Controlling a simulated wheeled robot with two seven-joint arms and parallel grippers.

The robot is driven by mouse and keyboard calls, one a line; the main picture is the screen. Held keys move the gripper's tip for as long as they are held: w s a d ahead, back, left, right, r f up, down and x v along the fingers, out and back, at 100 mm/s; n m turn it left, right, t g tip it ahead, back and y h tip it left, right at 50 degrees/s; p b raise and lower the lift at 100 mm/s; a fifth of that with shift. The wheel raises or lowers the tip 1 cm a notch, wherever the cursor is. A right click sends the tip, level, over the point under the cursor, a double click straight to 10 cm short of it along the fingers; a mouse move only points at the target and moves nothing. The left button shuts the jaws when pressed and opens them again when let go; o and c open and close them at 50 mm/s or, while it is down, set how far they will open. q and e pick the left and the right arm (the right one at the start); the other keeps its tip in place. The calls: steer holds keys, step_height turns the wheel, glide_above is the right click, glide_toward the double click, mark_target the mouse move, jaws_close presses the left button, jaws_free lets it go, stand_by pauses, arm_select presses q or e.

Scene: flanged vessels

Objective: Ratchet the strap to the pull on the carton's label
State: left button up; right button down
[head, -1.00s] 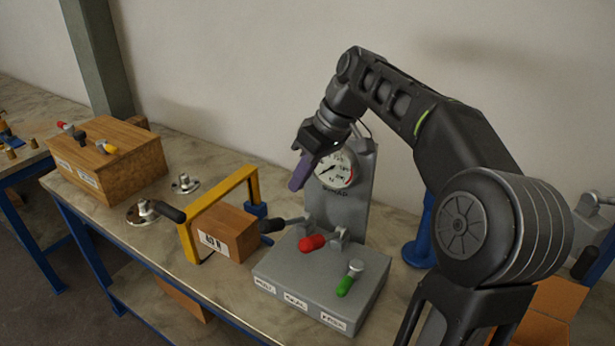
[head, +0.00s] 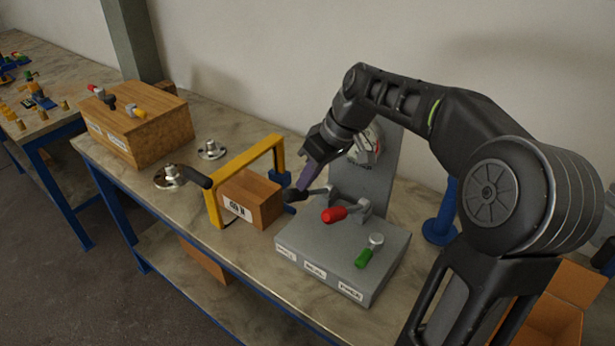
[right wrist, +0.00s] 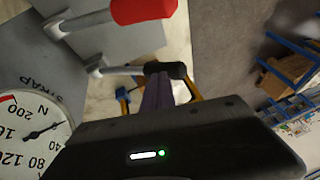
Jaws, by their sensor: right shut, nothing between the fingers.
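The brown carton (head: 256,199) stands under the yellow frame (head: 213,199). Its white label (head: 237,210) faces front; the print is too small to read surely. A grey control box (head: 345,262) carries a black-knobbed lever (head: 295,195), a red-handled lever (head: 334,215) and a green-handled one (head: 364,257). My right gripper (head: 298,187) is shut and empty, its purple fingers at the black knob; touching is unclear. The right wrist view shows the fingers (right wrist: 158,92) beside this knob (right wrist: 165,69). The strap gauge (right wrist: 30,137) has its needle near the low end, around 40 or below.
A larger wooden box (head: 140,126) and flanged fittings (head: 211,149) stand left on the bench. A blue post (head: 441,214) stands right of the control box, partly behind my arm. An open carton (head: 555,305) is at lower right. The bench front edge is clear.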

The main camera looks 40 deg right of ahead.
steer(key=shift+s+a+f+n+t+h+b, duration=0.2)
steer(key=shift+a+f+h+b, duration=0.45)
steer(key=shift+f+b, duration=0.95)
steer(key=shift+s+a+f+t+h+b, duration=0.1)
steer(key=shift+s+a+f+h+b, duration=0.15)
steer(key=shift+a+f+b, duration=1.25)
steer(key=shift+s+a+f+n+t+h+b, duration=0.1)
steer(key=shift+s+a+f+h+b, duration=0.25)
steer(key=shift+f+b, duration=1.25)
steer(key=shift+r+b, duration=0.6)
steer(key=shift+b, duration=0.1)
